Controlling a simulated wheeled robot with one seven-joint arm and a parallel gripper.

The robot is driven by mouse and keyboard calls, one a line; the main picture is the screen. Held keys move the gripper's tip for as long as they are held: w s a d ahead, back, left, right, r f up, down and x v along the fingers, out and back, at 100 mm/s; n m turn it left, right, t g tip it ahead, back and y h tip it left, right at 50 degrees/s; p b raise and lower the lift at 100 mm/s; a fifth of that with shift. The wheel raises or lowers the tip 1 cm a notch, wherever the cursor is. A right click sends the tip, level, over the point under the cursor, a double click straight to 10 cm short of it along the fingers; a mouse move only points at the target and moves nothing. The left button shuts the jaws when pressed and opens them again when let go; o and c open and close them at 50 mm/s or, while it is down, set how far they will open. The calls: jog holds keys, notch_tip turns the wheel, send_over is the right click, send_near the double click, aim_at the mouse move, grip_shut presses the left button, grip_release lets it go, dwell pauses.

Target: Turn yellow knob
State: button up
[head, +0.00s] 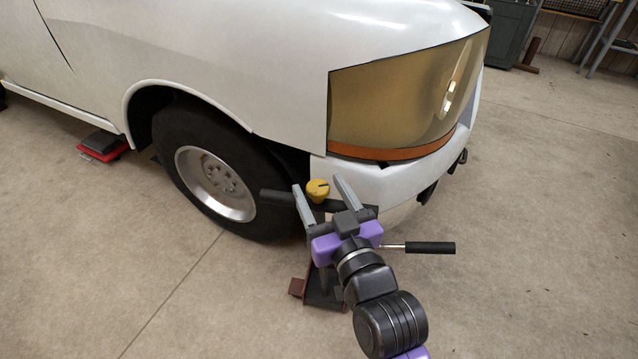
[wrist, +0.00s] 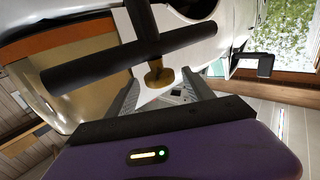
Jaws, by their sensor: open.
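The yellow knob (head: 318,190) sits on top of a dark bar fixture beside the truck's front wheel, with a dark mark on its top. It also shows in the wrist view (wrist: 159,77), partly hidden behind the dark crossed bars (wrist: 130,56). My gripper (head: 322,190) is open, with its two grey fingers on either side of the knob in the head view. In the wrist view the fingers (wrist: 160,92) also stand left and right of the knob. I cannot tell whether either finger touches it.
The white pickup (head: 220,60) stands close behind, with its wheel (head: 216,184) to the left and a headlight (head: 400,95) above. A black-handled lever (head: 430,248) sticks out to the right. A red stand foot (head: 299,287) is on the floor. The floor at left front is clear.

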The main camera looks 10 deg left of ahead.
jog(key=shift+x, duration=0.75)
grip_shut()
